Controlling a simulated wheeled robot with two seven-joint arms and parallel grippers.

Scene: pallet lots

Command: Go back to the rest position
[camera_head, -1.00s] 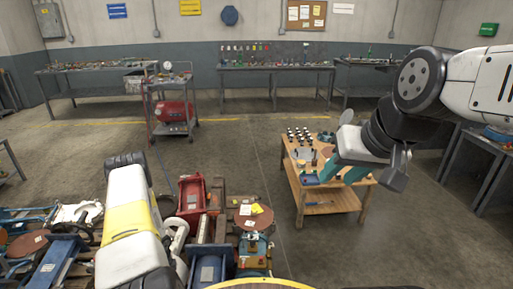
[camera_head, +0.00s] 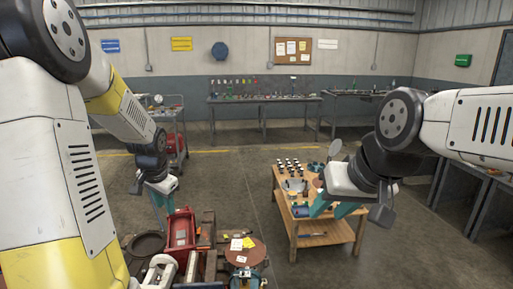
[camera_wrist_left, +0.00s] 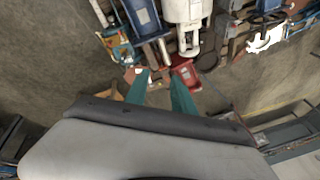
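My left gripper (camera_head: 164,212) hangs from the raised left arm, above the red machine part (camera_head: 181,232) on the floor lot. In the left wrist view its two teal fingers (camera_wrist_left: 160,72) stand apart with nothing between them, pointing toward the floor parts. My right gripper (camera_head: 328,212) points down and left in front of the wooden table (camera_head: 322,237). Its teal fingers are apart and I see nothing held. The right wrist hides part of the table's right side.
Small black-and-white items (camera_head: 291,167) stand in rows on the wooden table. Machinery parts, including a round brown plate (camera_head: 245,252), crowd the floor at the front. A cart (camera_head: 172,122) and a workbench (camera_head: 265,101) stand behind. Bare floor lies between.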

